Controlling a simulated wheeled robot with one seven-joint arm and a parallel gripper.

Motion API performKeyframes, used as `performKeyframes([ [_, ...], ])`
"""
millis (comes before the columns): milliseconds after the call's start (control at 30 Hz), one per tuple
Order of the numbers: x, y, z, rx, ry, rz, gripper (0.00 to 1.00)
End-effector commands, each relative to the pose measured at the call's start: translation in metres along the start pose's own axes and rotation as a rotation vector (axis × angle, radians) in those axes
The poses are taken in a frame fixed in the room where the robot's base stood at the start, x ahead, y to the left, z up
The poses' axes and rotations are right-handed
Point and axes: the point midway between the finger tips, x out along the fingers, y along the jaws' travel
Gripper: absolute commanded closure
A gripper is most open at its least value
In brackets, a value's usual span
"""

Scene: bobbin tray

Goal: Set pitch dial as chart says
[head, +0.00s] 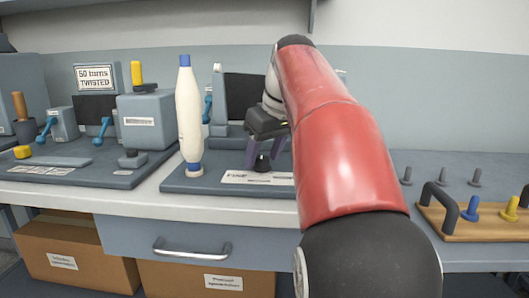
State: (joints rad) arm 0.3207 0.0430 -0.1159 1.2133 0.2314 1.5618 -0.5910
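A small black knob (262,163) stands on the grey base of the middle machine, behind a white label (257,177) whose print is too small to read. It may be the pitch dial; its setting cannot be read. My gripper (264,160) points down over this knob, with its two purple-grey fingers apart on either side. I see no clear contact between fingers and knob. A sign (95,76) at the back left reads "50 turns TWISTED". My red arm hides the right part of the middle machine.
A tall white bobbin (189,115) with blue ends stands just left of my gripper. Blue levers (103,130) and a yellow-topped handle (137,75) are on the left machine. A wooden tray (460,229) with pegs lies at the right. A drawer handle (192,248) juts out below.

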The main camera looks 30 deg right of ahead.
Motion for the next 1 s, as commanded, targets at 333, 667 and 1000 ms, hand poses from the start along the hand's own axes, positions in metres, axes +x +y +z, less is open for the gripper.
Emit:
performKeyframes([
  [333,-0.013,0.001,-0.001,0.0,0.002,0.002,0.48],
  [667,-0.064,0.001,-0.001,0.001,0.001,0.002,0.48],
  [1000,-0.078,0.0,0.0,0.0,0.0,0.0,0.48],
])
